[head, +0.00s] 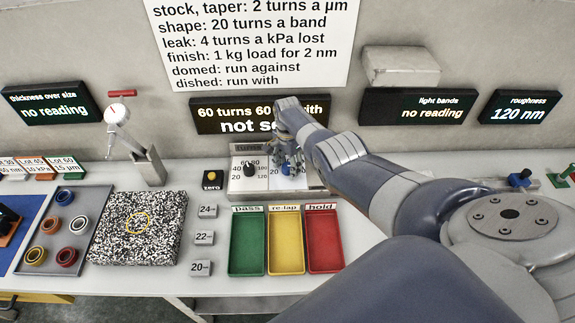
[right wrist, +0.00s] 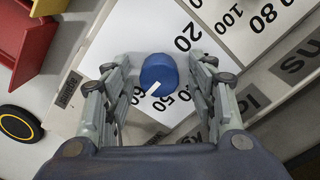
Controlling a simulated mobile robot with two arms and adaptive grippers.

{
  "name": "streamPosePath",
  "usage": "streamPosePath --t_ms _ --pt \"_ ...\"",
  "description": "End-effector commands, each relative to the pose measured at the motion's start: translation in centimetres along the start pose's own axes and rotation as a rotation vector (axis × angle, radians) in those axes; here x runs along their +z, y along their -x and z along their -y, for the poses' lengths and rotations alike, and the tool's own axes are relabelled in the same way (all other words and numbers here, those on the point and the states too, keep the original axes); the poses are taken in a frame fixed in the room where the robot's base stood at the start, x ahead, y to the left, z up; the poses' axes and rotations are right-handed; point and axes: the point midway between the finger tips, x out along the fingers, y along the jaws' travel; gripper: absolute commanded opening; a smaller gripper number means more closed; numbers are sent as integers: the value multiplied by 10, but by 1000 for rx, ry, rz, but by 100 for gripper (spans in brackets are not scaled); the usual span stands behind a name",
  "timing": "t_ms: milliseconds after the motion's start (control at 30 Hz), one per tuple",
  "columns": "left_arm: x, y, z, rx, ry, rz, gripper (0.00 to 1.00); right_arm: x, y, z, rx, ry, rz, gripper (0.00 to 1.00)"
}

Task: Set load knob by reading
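A control box (head: 234,187) with dial scales stands against the back wall. A black knob (head: 250,170) is on its left dial. A blue knob (right wrist: 158,72) with a white pointer is on the other dial. In the right wrist view the pointer aims down-left, close to the 60 and 50 marks. My right gripper (head: 289,160) is over the blue knob. The right wrist view shows its fingers (right wrist: 163,66) open, one on each side of the knob, with gaps. The display (head: 222,114) reads "60 turns 60", "with" and "not s…"; my gripper hides part. My left gripper is out of view.
Green, yellow and red bins (head: 248,242) sit in front of the box. A yellow zero button (head: 212,177), a speckled plate (head: 130,250) and a tray of rings (head: 88,203) are to the left. The roughness display (head: 519,107) reads 120 nm.

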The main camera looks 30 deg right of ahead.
Motion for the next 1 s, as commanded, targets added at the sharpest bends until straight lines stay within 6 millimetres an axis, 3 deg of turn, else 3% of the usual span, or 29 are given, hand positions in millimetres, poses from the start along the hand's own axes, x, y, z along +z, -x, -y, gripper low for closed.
streamPosePath --t_ms 333,533,767,1000 --pt "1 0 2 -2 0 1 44 0 2 0 1 1 1 52" --pt "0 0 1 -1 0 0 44 0 15 0 0 2 0 52" --pt "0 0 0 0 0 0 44 0 42 1 -2 1 -1 52" --pt "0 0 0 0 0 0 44 0 84 1 -4 1 -2 52"
